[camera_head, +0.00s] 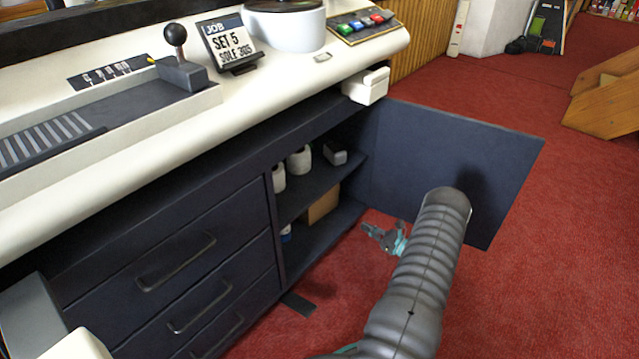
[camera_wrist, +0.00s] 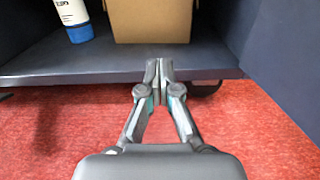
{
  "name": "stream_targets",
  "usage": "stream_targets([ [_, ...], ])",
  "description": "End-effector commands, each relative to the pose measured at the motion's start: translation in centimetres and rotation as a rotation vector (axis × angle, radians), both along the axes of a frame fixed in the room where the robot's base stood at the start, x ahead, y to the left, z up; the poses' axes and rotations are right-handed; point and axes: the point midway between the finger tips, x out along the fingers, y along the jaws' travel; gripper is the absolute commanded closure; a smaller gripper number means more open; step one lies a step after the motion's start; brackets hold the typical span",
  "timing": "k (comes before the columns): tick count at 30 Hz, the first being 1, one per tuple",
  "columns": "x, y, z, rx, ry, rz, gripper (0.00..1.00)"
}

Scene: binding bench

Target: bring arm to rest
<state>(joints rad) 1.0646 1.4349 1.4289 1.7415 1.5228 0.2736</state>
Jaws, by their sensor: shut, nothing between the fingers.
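My gripper (camera_head: 376,232) is low in front of the open cabinet, beside the open door (camera_head: 440,150) and above the red carpet. In the wrist view my gripper (camera_wrist: 160,65) is shut, its fingertips together with nothing between them. The fingertips appear in front of the cabinet's bottom shelf (camera_wrist: 110,68); I cannot tell whether they touch its edge. My grey ribbed arm reaches forward at the right of the head view and hides part of the door and carpet.
A cardboard box (camera_wrist: 152,20) and a white and blue tube (camera_wrist: 73,18) stand on the bottom shelf. White rolls (camera_head: 299,161) sit on the shelf above. Drawers with handles (camera_head: 177,262) lie left. Red carpet (camera_head: 530,270) is free at the right.

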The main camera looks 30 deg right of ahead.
Motion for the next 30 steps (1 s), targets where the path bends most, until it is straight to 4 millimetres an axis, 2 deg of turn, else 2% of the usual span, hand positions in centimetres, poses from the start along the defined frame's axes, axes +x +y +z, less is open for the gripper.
stream_targets([
  [6, -0.1, -0.1, 0.0, -0.006, -0.002, -0.001, 1.0],
  [10, -0.4, 0.7, -1.3, -0.053, 0.041, 0.032, 1.0],
  [15, -2.7, 4.8, -4.3, -0.083, 0.138, 0.159, 1.0],
  [18, -4.4, 7.2, -4.9, -0.112, 0.191, 0.25, 1.0],
  [23, -6.4, 10.2, -3.2, -0.2, 0.248, 0.411, 1.0],
  [26, -7.2, 11.8, -1.4, -0.266, 0.27, 0.511, 1.0],
  [30, -8.2, 14.0, 2.2, -0.384, 0.29, 0.667, 1.0],
])
